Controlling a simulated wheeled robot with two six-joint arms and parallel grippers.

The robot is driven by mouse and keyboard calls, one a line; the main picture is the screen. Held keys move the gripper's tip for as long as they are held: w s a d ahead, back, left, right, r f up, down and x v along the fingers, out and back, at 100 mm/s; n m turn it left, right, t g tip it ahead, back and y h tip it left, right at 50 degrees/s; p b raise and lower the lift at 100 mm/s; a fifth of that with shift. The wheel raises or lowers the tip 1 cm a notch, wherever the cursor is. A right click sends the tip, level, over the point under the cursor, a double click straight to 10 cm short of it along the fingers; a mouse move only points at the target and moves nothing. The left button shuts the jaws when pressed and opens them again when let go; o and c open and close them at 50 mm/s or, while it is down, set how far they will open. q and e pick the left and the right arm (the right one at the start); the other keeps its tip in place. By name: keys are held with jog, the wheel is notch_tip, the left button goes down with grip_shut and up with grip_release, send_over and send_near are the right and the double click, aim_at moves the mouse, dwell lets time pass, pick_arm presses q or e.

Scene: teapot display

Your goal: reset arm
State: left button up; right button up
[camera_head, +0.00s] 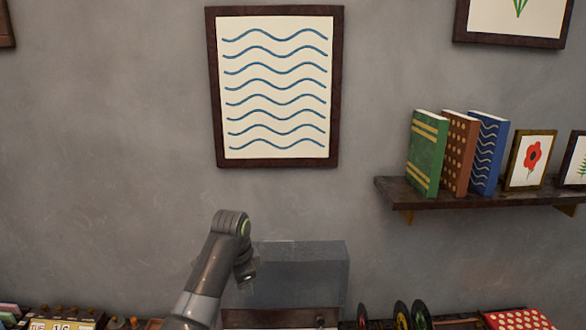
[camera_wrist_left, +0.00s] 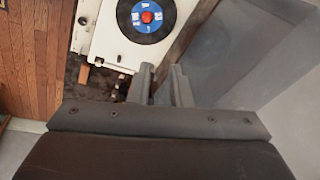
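My left arm rises from the bottom in the head view and bends at the wrist. My left gripper (camera_head: 247,279) hangs beside the left edge of a clear, raised lid (camera_head: 312,272). In the left wrist view the two grey fingers (camera_wrist_left: 163,72) stand apart with a narrow gap and nothing visible between them. They are near the edge of a white-topped record player (camera_wrist_left: 105,42) carrying a black record with a blue label (camera_wrist_left: 150,17). My right gripper is not in view.
A wall shelf (camera_head: 460,198) at the right holds several books and small framed pictures. A wave picture (camera_head: 275,85) hangs on the wall. Records (camera_head: 402,315) and a calendar (camera_head: 62,324) stand along the bottom. The wall area at the left is clear.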

pick_arm(q)
jog(key=s+a+f+n, duration=0.4)
jog(key=s+a+f, duration=0.3)
jog(key=s+f, duration=0.3)
jog(key=s+a+f+n, duration=0.4)
jog(key=s+a+f, duration=0.3)
jog(key=s, duration=0.5)
jog(key=s+a+r+n+t+y, duration=0.1)
jog(key=s+a+n, duration=0.2)
jog(key=s, duration=0.9)
jog(key=s+a+r+n+y, duration=0.1)
jog(key=s+a+n+y, duration=0.15)
jog(key=s, duration=0.95)
notch_tip(320, 180, down, 34)
jog(key=a+g+h+b, duration=0.1)
jog(key=b, duration=0.7)
jog(key=s+f+b, duration=0.3)
jog(key=s+f, duration=0.4)
jog(key=f, duration=0.3)
jog(key=s+d+f+g+b, duration=0.1)
jog(key=s+f+b, duration=0.2)
jog(key=s+f, duration=0.4)
notch_tip(320, 180, down, 4)
jog(key=shift+s+d+r+h, duration=0.1)
jog(key=shift+s+d+h, duration=0.05)
jog(key=shift+s+h, duration=0.2)
